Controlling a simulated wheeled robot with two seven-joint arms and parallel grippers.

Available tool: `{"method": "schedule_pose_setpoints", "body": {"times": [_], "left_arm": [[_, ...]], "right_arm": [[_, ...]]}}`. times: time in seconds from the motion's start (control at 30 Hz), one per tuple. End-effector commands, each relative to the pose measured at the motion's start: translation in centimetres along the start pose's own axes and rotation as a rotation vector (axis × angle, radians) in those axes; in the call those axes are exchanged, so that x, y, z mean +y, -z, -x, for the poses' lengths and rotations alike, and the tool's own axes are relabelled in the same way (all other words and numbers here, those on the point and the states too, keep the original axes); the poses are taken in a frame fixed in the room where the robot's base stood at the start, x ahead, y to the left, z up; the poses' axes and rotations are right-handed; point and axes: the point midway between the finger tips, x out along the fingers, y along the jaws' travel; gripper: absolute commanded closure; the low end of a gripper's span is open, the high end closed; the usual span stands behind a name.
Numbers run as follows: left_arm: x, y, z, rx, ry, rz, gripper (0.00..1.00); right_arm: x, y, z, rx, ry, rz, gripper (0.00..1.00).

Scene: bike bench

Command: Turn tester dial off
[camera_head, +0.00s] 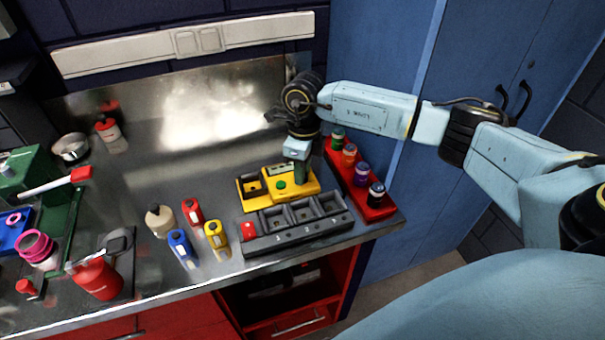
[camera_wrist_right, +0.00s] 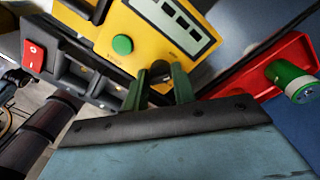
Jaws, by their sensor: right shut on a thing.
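The yellow tester (camera_head: 262,203) sits on the metal bench, with a green button and a display panel on its top. In the right wrist view the tester (camera_wrist_right: 148,45) shows its round green button (camera_wrist_right: 122,45) and, beside it, a small dark dial (camera_wrist_right: 160,69). My right gripper (camera_head: 302,172) points down over the right part of the tester. In the wrist view its two green fingers are shut on the dial, one at each side. The gripper hides the dial in the head view. My left gripper is not in view.
A grey three-compartment tray with a red rocker switch (camera_head: 249,230) stands in front of the tester. A red rack (camera_head: 358,190) with several capped bottles is close on the right. Small bottles (camera_head: 215,237) stand to the left; bare bench lies behind them.

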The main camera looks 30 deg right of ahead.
Motion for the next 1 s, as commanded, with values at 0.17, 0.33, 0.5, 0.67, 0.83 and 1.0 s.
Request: {"method": "schedule_pose_setpoints", "body": {"times": [0.17,0.33,0.5,0.67,0.83,1.0], "left_arm": [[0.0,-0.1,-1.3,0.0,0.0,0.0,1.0],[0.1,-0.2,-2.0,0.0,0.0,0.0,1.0],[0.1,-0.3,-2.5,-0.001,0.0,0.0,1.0],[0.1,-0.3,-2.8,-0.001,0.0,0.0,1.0],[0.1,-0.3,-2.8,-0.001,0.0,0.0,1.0],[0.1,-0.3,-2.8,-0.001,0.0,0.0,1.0]], "right_arm": [[-0.2,-0.1,0.0,0.005,0.006,0.147,0.97],[-0.2,-0.1,0.1,0.013,0.006,0.263,0.97],[-0.2,-0.1,0.1,0.018,0.005,0.346,0.97],[-0.2,-0.2,0.2,0.02,0.007,0.391,0.97],[-0.2,-0.2,0.3,0.021,0.007,0.413,0.97],[-0.2,-0.2,0.3,0.021,0.007,0.416,0.97]]}}
